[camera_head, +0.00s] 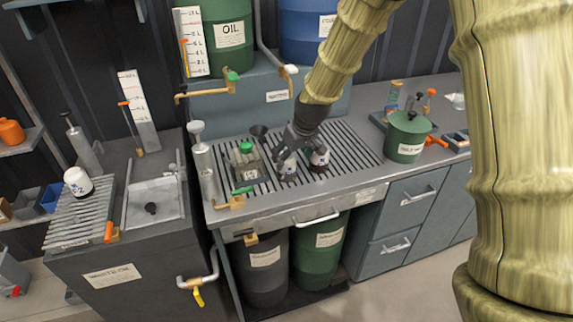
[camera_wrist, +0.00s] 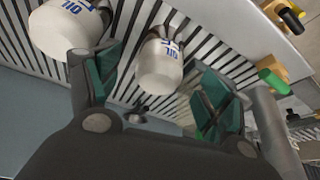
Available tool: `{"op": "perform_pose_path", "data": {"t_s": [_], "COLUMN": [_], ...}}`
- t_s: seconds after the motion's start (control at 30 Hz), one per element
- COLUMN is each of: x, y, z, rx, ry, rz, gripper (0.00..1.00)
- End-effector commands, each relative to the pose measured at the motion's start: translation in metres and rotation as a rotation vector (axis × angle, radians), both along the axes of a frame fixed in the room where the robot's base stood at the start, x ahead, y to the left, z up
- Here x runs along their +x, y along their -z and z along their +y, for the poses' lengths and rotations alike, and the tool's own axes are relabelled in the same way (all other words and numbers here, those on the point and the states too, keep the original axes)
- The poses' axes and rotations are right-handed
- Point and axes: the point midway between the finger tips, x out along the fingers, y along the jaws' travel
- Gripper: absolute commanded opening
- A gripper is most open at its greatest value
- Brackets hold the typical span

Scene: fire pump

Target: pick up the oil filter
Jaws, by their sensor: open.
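In the wrist view this filter (camera_wrist: 160,66) shows between the green finger pads of my gripper (camera_wrist: 160,90), with space on both sides. The right filter (camera_head: 320,160) stands outside the fingers; it shows at the upper left of the wrist view (camera_wrist: 66,28). A third similar white container (camera_head: 77,181) is on the left drain rack.
A clear jug with a green cap (camera_head: 246,160) and a dark funnel (camera_head: 259,132) stand left of my gripper. A metal pump cylinder (camera_head: 203,165) is at the grate's left end. A green lidded pot (camera_head: 407,138) stands right. The grate's right part is clear.

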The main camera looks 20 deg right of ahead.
Motion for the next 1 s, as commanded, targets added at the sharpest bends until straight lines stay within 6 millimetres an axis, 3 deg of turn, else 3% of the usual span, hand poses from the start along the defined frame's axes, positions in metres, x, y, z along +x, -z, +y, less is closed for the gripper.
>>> {"op": "perform_pose_path", "data": {"t_s": [1.0], "x": [0.024], "y": [0.066], "z": [0.008], "rx": [0.000], "ry": [0.002], "rz": [0.001], "gripper": [0.79]}}
